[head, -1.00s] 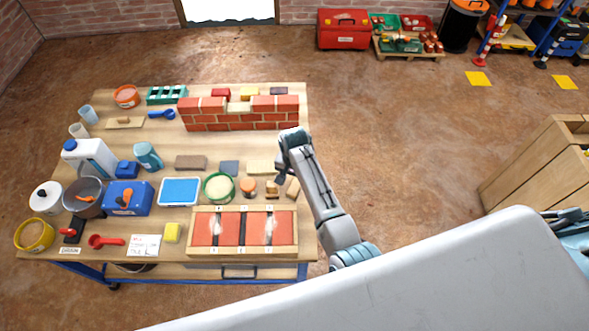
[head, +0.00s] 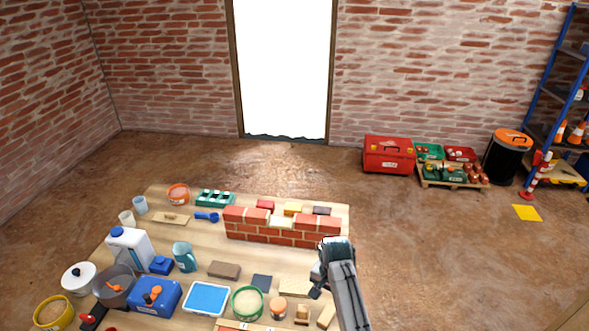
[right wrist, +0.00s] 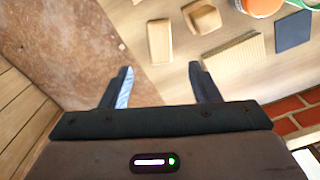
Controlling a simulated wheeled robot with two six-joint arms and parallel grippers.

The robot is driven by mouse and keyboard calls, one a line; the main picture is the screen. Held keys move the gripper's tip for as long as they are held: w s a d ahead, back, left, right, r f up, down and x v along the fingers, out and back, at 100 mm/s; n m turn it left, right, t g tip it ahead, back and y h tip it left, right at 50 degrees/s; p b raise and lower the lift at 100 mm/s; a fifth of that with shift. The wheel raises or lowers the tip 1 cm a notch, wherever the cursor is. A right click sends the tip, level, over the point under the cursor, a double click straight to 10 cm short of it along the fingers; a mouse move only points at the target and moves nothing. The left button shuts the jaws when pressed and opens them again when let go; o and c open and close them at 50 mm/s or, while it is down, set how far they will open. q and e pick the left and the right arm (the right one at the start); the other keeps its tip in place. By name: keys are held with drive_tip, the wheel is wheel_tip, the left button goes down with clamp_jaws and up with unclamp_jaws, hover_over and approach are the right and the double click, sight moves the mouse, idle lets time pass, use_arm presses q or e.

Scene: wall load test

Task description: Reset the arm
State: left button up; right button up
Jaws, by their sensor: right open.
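My right gripper (head: 318,287) is at the right edge of the work table (head: 150,238), in front of the small brick wall (head: 268,234). In the right wrist view the right gripper (right wrist: 160,77) has its two fingers wide apart with nothing between them. A pale wooden block (right wrist: 160,41) and a notched wooden piece (right wrist: 202,16) lie on the table beyond the fingertips. My left gripper is not in view.
The table holds a blue box (head: 153,298), a white jug (head: 130,248), a blue tray (head: 207,299) and a green-rimmed bowl (head: 247,302). A red toolbox (head: 388,155) stands on the floor behind.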

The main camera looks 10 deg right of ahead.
drive_tip(key=s+d+n+t, duration=0.15)
drive_tip(key=s+d, duration=0.25)
drive_tip(key=s, duration=0.4)
drive_tip(key=s+d+n, duration=0.2)
drive_tip(key=s+d, duration=0.3)
drive_tip(key=s, duration=0.3)
drive_tip(key=s+d+r+n+t, duration=0.2)
drive_tip(key=s+r+n, duration=0.45)
drive_tip(key=s, duration=0.75)
wheel_tip(320, 180, down, 27)
drive_tip(key=d+m+g+h, duration=0.1)
drive_tip(key=d+m, duration=0.1)
drive_tip(key=s+d+f+g, duration=0.1)
drive_tip(key=s+f, duration=1.8)
drive_tip(key=f, duration=0.1)
drive_tip(key=shift+d+f, duration=0.35)
drive_tip(key=shift+f, duration=0.05)
